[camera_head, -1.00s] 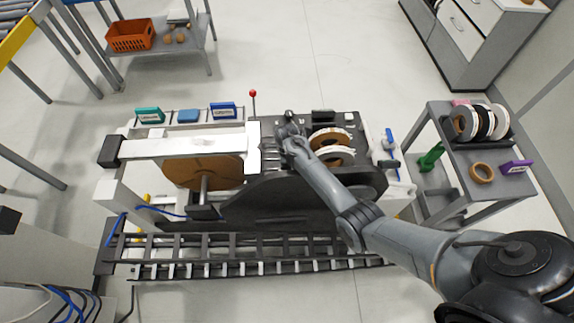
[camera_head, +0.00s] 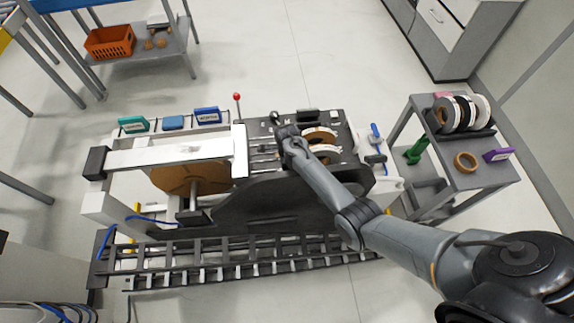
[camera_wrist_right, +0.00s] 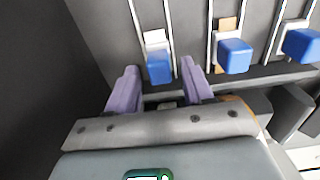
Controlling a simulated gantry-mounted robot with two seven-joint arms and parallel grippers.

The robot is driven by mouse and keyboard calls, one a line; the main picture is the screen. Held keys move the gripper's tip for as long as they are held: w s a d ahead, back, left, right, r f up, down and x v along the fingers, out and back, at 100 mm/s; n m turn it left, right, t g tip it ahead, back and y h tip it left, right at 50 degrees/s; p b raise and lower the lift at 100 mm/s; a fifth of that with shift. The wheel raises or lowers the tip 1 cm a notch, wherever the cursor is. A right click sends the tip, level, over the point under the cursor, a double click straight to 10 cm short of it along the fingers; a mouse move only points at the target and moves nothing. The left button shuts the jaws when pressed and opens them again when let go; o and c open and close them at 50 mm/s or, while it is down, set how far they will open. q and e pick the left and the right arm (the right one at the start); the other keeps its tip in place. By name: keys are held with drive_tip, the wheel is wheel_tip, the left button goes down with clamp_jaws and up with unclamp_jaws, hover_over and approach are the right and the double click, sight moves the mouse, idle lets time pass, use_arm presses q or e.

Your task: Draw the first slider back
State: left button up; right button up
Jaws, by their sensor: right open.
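In the right wrist view, a slider with a blue knob (camera_wrist_right: 159,68) and a small white block sits between two thin rails. My right gripper (camera_wrist_right: 158,72) is open, with one purple finger on each side of this knob. I cannot tell whether the fingers touch it. A second blue-knobbed slider (camera_wrist_right: 234,56) and a third (camera_wrist_right: 301,45) stand in a row to the right, each on its own rails. In the head view my right gripper (camera_head: 281,128) is over the dark top panel of the machine, and the arm hides most of the sliders. My left gripper is not in view.
A white beam (camera_head: 170,153) crosses the machine's left side, and a red-knobbed lever (camera_head: 237,98) stands behind the panel. Tape rolls (camera_head: 320,135) lie to the gripper's right. A grey cart (camera_head: 440,185) with more rolls stands at the right.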

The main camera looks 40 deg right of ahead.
drive_tip(key=shift+r, duration=0.1)
wheel_tip(320, 180, up, 11)
drive_tip(key=p, duration=0.1)
drive_tip(key=shift+f+p, duration=0.2)
drive_tip(key=shift+p, duration=0.1)
idle(0.5)
